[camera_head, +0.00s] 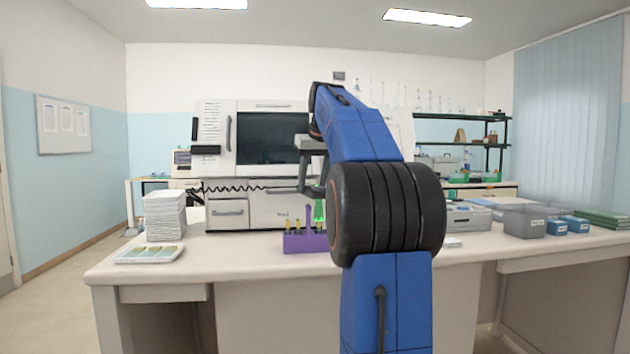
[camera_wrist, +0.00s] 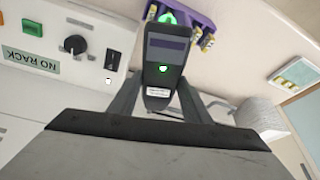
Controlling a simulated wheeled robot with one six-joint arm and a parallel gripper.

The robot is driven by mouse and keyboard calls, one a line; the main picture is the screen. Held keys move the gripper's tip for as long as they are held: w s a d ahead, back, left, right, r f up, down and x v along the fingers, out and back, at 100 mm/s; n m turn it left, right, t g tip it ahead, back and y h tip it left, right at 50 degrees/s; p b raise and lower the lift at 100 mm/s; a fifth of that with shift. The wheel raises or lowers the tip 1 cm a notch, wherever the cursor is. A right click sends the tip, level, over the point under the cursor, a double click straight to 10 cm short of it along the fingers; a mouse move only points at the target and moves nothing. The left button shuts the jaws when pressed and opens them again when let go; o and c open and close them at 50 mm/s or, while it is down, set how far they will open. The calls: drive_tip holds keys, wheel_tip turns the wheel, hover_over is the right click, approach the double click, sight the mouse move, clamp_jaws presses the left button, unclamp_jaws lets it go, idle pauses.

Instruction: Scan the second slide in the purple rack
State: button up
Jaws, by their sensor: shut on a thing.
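The purple rack (camera_head: 305,243) stands on the bench in front of the large white machine, with several yellow-ended slides (camera_head: 291,228) upright in it. Its right end is hidden behind my arm. The wrist view shows part of the rack (camera_wrist: 203,19) at the top. My gripper (camera_wrist: 158,98) is shut on a dark handheld scanner (camera_wrist: 166,50) with a small screen and a green light. The scanner's far end is close to the rack, and a green glow shows there. I cannot tell which slide it faces. In the head view my gripper (camera_head: 315,165) is above the rack.
A coiled black cord (camera_head: 250,189) runs along the front of the white machine (camera_head: 222,165). A slide tray (camera_head: 150,254) and a stack of white trays (camera_head: 165,215) are at left. Grey boxes (camera_head: 524,221) and blue boxes (camera_head: 556,228) stand at right. The front bench edge is clear.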

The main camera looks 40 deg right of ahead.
idle(0.3)
drive_tip(key=shift+r, duration=1.5)
